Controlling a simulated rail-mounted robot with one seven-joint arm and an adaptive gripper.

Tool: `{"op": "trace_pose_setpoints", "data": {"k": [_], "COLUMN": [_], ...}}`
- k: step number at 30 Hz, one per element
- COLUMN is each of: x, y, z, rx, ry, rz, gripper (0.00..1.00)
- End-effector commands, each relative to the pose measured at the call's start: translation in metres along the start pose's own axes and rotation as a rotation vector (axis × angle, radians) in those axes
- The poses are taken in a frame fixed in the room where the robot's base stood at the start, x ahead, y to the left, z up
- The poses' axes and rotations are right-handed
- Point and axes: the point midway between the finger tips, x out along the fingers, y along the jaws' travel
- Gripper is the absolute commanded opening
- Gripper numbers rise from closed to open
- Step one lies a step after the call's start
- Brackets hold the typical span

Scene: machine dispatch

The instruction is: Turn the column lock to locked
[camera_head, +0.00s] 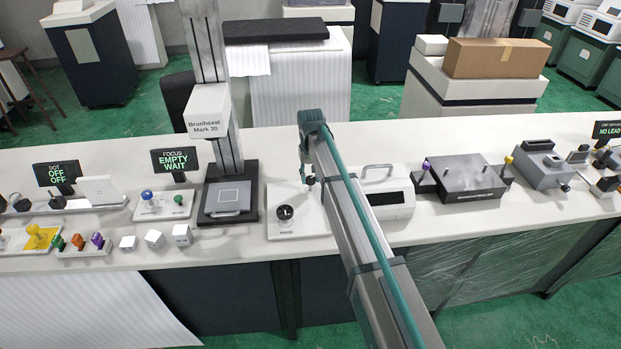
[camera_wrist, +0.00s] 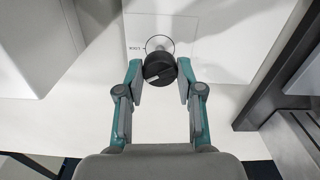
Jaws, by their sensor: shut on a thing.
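The white mark on the knob's near face runs slightly slanted across the picture. A ring and a small dark label, hard to read, are printed on the plate beyond it.
The Brunhexel column scanner (camera_head: 225,140) stands to the left in the head view. A white box with a handle (camera_head: 384,180) stands close on the right, partly behind my arm. Small white cubes (camera_head: 154,239) lie farther left. Bare bench shows in front of the plate.

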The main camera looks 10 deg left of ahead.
Motion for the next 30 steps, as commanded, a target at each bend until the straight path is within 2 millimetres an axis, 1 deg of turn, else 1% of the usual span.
{"op": "trace_pose_setpoints", "data": {"k": [9, 15, 22, 30], "x": [0.0004, 0.0003, 0.0001, -0.0002], "y": [0.0000, 0.0000, 0.0000, 0.0001], "z": [-0.0007, -0.0007, -0.0008, -0.0008], "rx": [0.286, 0.424, 0.521, 0.559], "ry": [0.001, 0.001, 0.002, 0.002], "rz": [0.000, 0.000, 0.000, 0.000], "gripper": [0.02, 0.02, 0.02, 0.02]}}
